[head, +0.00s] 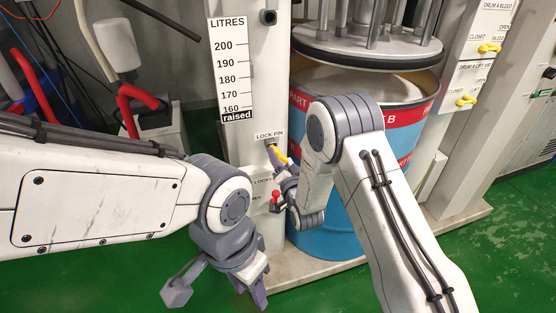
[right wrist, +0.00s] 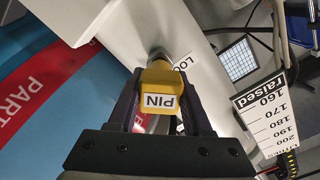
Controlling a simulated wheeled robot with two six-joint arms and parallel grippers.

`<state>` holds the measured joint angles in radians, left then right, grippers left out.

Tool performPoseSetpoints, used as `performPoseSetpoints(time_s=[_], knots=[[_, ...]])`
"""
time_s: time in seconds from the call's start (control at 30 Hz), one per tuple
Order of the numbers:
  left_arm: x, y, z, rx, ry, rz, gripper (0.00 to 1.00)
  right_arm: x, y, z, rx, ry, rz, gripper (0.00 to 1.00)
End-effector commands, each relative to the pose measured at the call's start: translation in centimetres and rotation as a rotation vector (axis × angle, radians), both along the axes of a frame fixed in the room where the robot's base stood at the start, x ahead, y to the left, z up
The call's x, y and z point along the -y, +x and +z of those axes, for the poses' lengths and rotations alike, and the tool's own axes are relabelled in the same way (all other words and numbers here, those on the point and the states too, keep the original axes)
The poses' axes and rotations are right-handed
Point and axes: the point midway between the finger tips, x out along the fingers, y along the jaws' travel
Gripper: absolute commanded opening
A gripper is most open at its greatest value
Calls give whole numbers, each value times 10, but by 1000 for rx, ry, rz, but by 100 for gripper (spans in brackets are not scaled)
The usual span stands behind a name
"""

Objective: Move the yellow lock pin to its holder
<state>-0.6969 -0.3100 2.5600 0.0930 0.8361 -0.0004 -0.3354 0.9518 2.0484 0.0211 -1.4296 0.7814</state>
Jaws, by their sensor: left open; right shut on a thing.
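The yellow lock pin (head: 280,153) is at the white post, just under the LOCK PIN label (head: 270,135). In the right wrist view its yellow block head (right wrist: 160,97), marked PIN, sits between both fingers of my right gripper (right wrist: 162,108), which is shut on it. Its far end meets a dark round collar at the post face; how deep it sits is hidden. My right gripper (head: 279,161) also shows in the head view. My left gripper (head: 252,290) is open and empty, low in front of the post. I cannot make out the pin's holder clearly.
A blue and red drum (head: 330,243) stands right of the post under a raised round plate (head: 366,50). A LITRES scale (head: 231,75) is on the post. A small red-tipped part (head: 275,196) is below the pin. Yellow valve handles (head: 467,100) are at the right.

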Motion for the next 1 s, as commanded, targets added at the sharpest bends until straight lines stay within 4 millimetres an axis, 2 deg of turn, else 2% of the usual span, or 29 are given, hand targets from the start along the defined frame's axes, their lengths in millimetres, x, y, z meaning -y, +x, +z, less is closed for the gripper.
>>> performPoseSetpoints(time_s=[0.67, 0.7, 0.77, 0.8, 1.0], knots=[[0, 0, -7, 0, 0, 0, 44, -5, 16, 0, 3, 1, 0, 0], [0, 0, -6, 0, 0, 0, 44, -5, 16, 1, 2, 1, -1, 57], [0, 0, -6, 0, 0, 0, 44, -5, 16, 1, 1, 0, 0, 80], [0, 0, -6, 0, 0, 0, 44, -5, 16, 1, 1, 0, 0, 84], [0, 0, -6, 0, 0, 0, 44, -5, 16, 0, 1, 0, 0, 84]])
